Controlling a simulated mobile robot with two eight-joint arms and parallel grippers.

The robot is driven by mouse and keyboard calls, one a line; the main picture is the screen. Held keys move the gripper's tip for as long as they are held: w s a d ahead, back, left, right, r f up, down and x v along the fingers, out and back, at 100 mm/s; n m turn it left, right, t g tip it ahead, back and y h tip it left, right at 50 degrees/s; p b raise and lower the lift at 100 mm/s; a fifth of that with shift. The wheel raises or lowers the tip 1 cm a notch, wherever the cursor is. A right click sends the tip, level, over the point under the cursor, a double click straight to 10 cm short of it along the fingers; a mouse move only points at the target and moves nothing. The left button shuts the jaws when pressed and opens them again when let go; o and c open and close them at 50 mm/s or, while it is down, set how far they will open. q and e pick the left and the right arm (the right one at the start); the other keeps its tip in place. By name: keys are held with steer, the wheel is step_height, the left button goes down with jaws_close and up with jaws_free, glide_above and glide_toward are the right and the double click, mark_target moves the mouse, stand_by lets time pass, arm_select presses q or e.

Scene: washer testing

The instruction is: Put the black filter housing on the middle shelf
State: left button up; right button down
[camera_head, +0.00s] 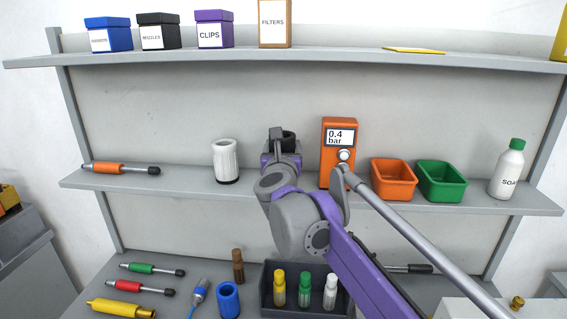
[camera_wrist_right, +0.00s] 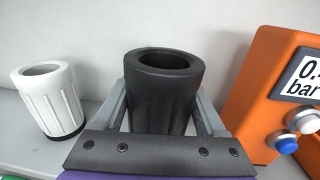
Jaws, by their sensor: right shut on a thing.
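The black filter housing (camera_wrist_right: 165,95) stands upright between the two fingers of my right gripper (camera_wrist_right: 161,112), which is shut on it. In the head view, the dark top of the housing (camera_head: 288,137) shows behind my right gripper (camera_head: 279,147), at the middle shelf (camera_head: 195,184). My wrist and gripper hide most of the housing there. Its base is hidden in both views, so I cannot tell whether it touches the shelf. It is between a white filter housing (camera_head: 226,161) on the left and an orange pressure gauge (camera_head: 338,150) on the right. My left gripper is not in view.
The middle shelf also holds an orange screwdriver (camera_head: 120,169), an orange bin (camera_head: 393,180), a green bin (camera_head: 441,181) and a soap bottle (camera_head: 508,170). Boxes line the top shelf (camera_head: 330,56). Tools and a dark tray (camera_head: 268,300) are below. Shelf room is free left of the white housing.

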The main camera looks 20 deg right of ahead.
steer(key=shift+w+f, duration=0.1)
steer(key=shift+f, duration=1.65)
steer(key=shift+f, duration=0.15)
jaws_free()
steer(key=shift+s, duration=0.2)
steer(key=b+v, duration=0.1)
steer(key=v, duration=1)
steer(key=shift+s, duration=0.3)
steer(key=shift+a, duration=0.2)
